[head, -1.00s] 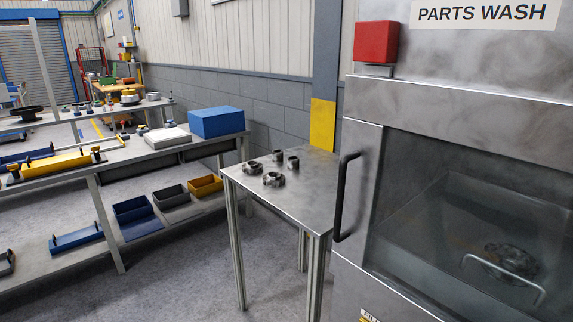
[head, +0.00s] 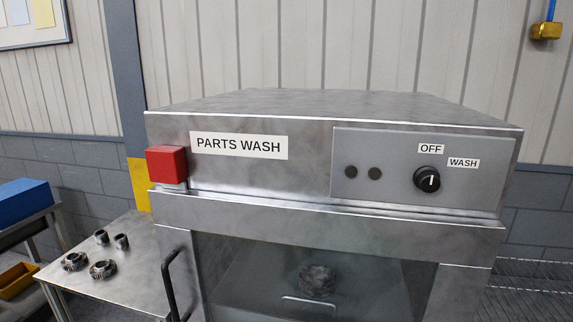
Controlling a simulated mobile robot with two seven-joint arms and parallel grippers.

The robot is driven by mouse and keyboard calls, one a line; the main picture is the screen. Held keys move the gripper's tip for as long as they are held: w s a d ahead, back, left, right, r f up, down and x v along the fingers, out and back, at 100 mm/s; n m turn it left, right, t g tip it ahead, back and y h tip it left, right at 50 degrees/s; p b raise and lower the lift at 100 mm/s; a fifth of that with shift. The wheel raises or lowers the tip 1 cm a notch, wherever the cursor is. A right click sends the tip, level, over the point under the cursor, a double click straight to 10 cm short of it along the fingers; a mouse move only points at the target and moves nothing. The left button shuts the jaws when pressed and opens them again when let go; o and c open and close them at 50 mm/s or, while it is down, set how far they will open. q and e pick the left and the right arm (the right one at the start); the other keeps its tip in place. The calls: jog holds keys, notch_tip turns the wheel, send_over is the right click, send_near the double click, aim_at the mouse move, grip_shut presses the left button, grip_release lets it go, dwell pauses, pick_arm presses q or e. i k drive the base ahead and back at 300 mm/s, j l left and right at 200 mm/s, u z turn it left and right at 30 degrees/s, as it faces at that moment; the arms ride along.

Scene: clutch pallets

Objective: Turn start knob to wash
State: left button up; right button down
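The start knob (head: 427,180) is a round black dial with a white pointer line on the grey control panel (head: 345,205) of the parts washer (head: 260,112). Its pointer stands close to upright, nearer the OFF label (head: 431,148) above it than the WASH label (head: 463,163) at its upper right. The washer's glass door (head: 250,285) appears shut. A dark metal part (head: 317,280) sits inside behind the glass. Neither of my grippers shows in the head view.
A red box (head: 167,164) juts from the washer's left front, above a black door handle (head: 172,285). A metal table (head: 135,245) with several dark gear-like parts stands at the left. A wire rack (head: 530,290) is at the right.

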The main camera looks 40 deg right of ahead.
aim_at(427, 178)
jog(key=z, duration=2.1)
